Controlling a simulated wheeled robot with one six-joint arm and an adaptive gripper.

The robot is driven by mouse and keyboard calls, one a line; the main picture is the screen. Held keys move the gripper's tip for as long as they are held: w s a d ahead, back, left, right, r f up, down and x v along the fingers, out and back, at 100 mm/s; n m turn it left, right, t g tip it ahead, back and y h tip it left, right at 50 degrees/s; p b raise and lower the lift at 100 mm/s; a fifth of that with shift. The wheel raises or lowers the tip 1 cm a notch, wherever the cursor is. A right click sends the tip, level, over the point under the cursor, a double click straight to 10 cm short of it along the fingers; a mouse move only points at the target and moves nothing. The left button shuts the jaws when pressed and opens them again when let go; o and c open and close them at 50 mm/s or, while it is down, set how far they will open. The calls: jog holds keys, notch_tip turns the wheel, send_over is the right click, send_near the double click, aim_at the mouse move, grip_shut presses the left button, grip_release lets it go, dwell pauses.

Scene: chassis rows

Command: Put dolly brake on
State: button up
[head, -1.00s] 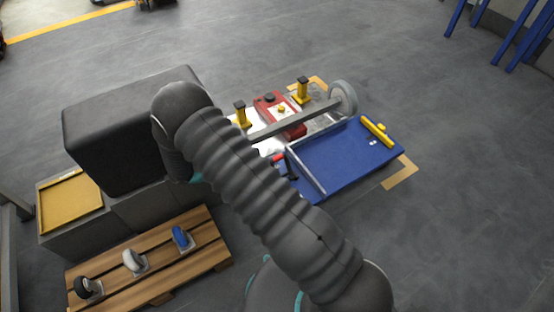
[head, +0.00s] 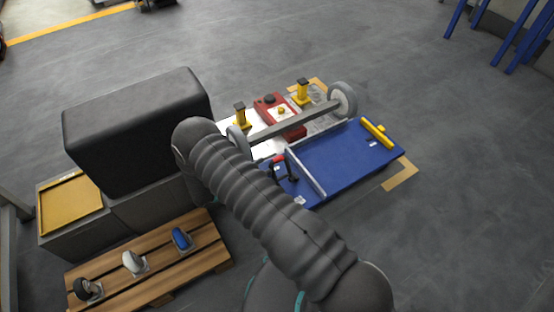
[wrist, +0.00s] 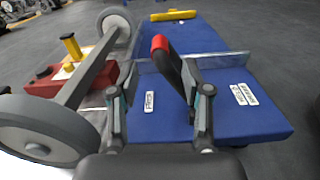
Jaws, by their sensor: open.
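The blue dolly (head: 345,160) lies on the floor right of centre, with a grey crossbar and a yellow block on it. Its black lever with a red grip (head: 278,159) stands near the left end of the deck. In the wrist view the lever's red grip (wrist: 160,44) leans up and left, and its black shaft runs down beside my right finger. My gripper (wrist: 156,88) is open above the blue deck, fingers apart. I cannot tell whether the right finger touches the shaft.
A black box (head: 135,125) on a grey bench and a wooden pallet (head: 205,255) with several castors stand left.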

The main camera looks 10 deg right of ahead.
aim_at(277, 158)
jog(key=x, duration=0.6)
jog(key=shift+w+d, duration=0.1)
jog(key=shift+d, duration=0.3)
jog(key=shift+c, duration=0.2)
grip_shut()
